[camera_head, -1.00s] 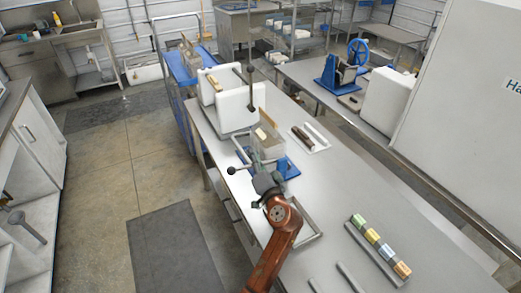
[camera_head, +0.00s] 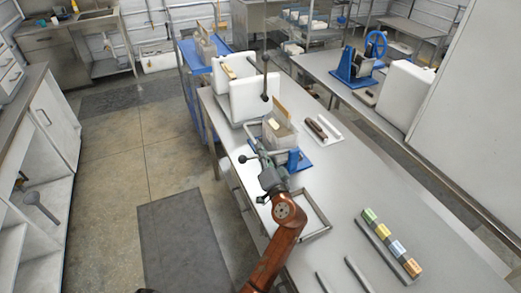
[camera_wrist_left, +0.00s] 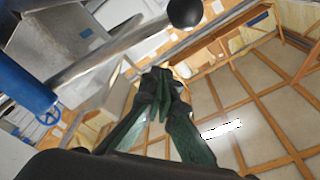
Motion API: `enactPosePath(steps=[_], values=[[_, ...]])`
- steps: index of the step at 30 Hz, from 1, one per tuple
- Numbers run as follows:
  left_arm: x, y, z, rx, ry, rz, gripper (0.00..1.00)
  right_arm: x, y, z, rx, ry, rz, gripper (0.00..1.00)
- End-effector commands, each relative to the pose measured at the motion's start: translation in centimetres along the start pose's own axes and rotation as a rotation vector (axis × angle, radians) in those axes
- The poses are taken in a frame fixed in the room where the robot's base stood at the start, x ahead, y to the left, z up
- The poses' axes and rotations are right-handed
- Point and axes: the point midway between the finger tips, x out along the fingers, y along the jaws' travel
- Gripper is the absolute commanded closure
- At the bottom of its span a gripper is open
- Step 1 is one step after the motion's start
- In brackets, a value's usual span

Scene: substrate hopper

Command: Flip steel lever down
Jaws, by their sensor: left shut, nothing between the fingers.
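The steel lever (camera_wrist_left: 118,46) is a bright rod with a black ball knob (camera_wrist_left: 184,12) in the left wrist view. It runs from a blue part (camera_wrist_left: 25,85) up to the right. In the head view its knob (camera_head: 242,158) sticks out left of the grey hopper (camera_head: 280,133) with a blue base. My left gripper (camera_head: 266,172) is beside the lever, at the near side of the hopper. Its dark fingers (camera_wrist_left: 160,78) are shut and empty, below the rod in the wrist picture. Contact with the lever cannot be told. My right gripper is not in view.
The hopper stands on a long steel table (camera_head: 375,180). A white machine (camera_head: 250,100) with a tall black-knobbed rod stands behind it. A metal frame (camera_head: 318,215) lies near my arm. Several coloured blocks (camera_head: 392,244) sit at the right. Open floor (camera_head: 160,150) is to the left.

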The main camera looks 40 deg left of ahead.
Motion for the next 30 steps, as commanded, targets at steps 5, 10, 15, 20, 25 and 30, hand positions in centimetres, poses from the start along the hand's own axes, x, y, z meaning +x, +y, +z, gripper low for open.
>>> enactPosePath(steps=[5,10,15,20,25,30], values=[[0.1,-1.3,-1.1,-0.005,0.001,-0.002,1.00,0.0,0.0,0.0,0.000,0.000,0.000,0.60],[0.4,-3.9,-3.1,-0.007,0.002,-0.003,1.00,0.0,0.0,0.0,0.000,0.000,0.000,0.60],[0.7,-6.2,-4.9,-0.005,0.001,-0.002,1.00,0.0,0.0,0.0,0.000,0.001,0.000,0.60],[0.8,-7.5,-5.9,-0.002,0.001,-0.001,1.00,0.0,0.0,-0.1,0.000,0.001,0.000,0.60],[0.9,-7.8,-6.2,-0.001,0.000,0.000,1.00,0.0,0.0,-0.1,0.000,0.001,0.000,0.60],[0.9,-7.8,-6.2,-0.001,0.000,0.000,1.00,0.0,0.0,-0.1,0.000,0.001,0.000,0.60]])
